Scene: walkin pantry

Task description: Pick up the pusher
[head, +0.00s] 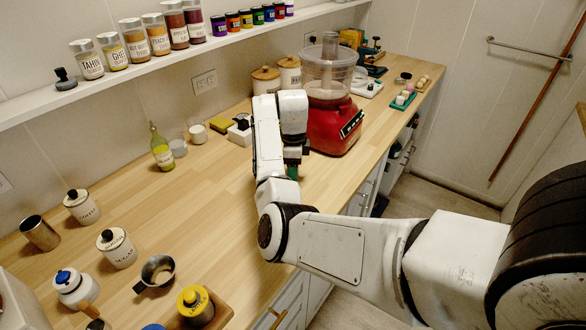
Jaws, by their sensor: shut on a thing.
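My gripper (292,153) points down over the counter, just left of the red food processor (335,128), and is partly hidden by my own arm. It is shut on a small dark green thing (292,172), of which only a little shows. I cannot tell for sure whether this is the pusher, or whether it touches the counter. The food processor has a clear bowl (328,75) with a greyish feed tube (331,46) on top.
A green-yellow bottle (161,148) and small jars stand left of my arm. Lidded canisters (266,80) stand behind. A sugar canister (116,248), metal cup (157,272) and yellow-lidded jar (195,306) are at the front left. The counter's middle is clear.

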